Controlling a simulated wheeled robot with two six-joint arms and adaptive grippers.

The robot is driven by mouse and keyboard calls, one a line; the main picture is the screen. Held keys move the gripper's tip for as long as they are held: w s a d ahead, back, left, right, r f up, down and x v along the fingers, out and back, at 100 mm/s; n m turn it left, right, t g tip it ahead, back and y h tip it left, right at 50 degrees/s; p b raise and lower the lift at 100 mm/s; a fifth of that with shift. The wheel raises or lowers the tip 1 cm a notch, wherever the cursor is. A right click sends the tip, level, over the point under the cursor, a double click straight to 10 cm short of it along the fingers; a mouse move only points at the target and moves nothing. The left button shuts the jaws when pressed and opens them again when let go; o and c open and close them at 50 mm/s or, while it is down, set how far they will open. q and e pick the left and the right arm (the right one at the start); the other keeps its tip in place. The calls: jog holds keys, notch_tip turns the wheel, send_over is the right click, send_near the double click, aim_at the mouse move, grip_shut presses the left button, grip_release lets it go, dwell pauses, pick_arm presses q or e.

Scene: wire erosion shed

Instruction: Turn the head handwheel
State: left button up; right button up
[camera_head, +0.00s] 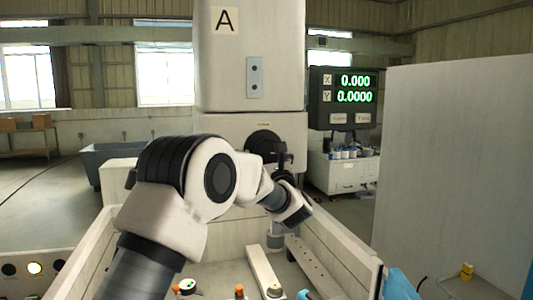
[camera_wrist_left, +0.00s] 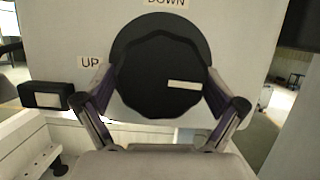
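The head handwheel (camera_wrist_left: 160,80) is a black, many-sided knob with a white mark at its right, on a dark round plate on the pale machine head. It also shows in the head view (camera_head: 263,141), partly covered by my left arm. My left gripper (camera_wrist_left: 161,78) has one finger at each side of the wheel; both pads meet its rim, so it appears shut on it. In the head view my left gripper (camera_head: 284,165) is at the wheel's lower right. Labels UP (camera_wrist_left: 89,62) and DOWN (camera_wrist_left: 166,3) flank the plate. My right gripper is out of view.
A tall grey panel (camera_head: 455,150) stands at the right.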

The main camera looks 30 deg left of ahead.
pick_arm(q)
jog(key=shift+s+r, duration=0.2)
jog(key=shift+s, duration=0.05)
jog(key=c, duration=0.6)
jog(key=shift+w+d+r, duration=0.1)
jog(key=shift+d, duration=0.25)
jog(key=shift+c, duration=0.5)
jog(key=shift+a, duration=0.1)
jog(key=shift+r, duration=0.2)
jog(key=o, duration=1.2)
jog(key=shift+c, duration=0.2)
jog(key=shift+s+d, duration=0.25)
jog(key=shift+w+f, duration=0.1)
jog(key=shift+f, duration=0.05)
